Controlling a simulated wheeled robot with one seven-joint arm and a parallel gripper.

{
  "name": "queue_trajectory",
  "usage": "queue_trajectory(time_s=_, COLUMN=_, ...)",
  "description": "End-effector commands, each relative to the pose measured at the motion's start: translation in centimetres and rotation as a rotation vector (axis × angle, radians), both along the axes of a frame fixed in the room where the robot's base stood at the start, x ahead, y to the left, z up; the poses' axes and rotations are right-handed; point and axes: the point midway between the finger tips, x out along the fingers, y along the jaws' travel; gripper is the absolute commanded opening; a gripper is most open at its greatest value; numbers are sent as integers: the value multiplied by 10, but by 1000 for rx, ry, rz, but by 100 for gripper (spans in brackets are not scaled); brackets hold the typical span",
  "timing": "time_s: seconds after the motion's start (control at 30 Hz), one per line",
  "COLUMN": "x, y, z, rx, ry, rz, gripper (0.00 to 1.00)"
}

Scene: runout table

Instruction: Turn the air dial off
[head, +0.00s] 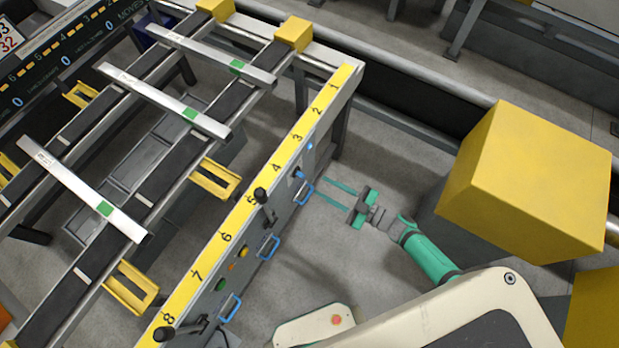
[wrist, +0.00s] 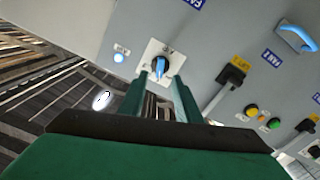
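The air dial (wrist: 159,66) is a blue knob on a square white plate, set in the grey panel face. In the wrist view its handle stands nearly upright; the lettering on the plate is too small to read. In the head view the dial (head: 297,173) is small, on the panel below the yellow numbered strip. My gripper (head: 321,188) is open, with its green fingers pointing at the panel beside the dial. In the wrist view the gripper (wrist: 160,84) has its fingertips apart, just below and to either side of the dial. Nothing is between the fingers.
A blue light (wrist: 119,54) sits left of the dial. A black lever (wrist: 234,73) and a blue handle (wrist: 297,37) stick out to the right. A large yellow block (head: 535,175) stands right of my arm.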

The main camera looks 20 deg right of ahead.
Motion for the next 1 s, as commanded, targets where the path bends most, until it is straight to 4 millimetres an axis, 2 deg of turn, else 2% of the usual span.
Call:
queue_trajectory(time_s=0.2, x=30, y=25, z=0, rx=2, ry=-1, rz=2, gripper=30)
queue_trajectory(time_s=0.4, x=48, y=39, z=0, rx=1, ry=1, rz=3, gripper=30)
queue_trajectory(time_s=0.8, x=54, y=44, z=0, rx=1, ry=1, rz=4, gripper=30)
queue_trajectory(time_s=0.83, x=53, y=44, z=0, rx=1, ry=1, rz=3, gripper=26)
queue_trajectory(time_s=0.93, x=53, y=42, z=0, rx=1, ry=1, rz=1, gripper=2)
queue_trajectory(time_s=1.0, x=53, y=42, z=0, rx=-1, ry=1, rz=0, gripper=0)
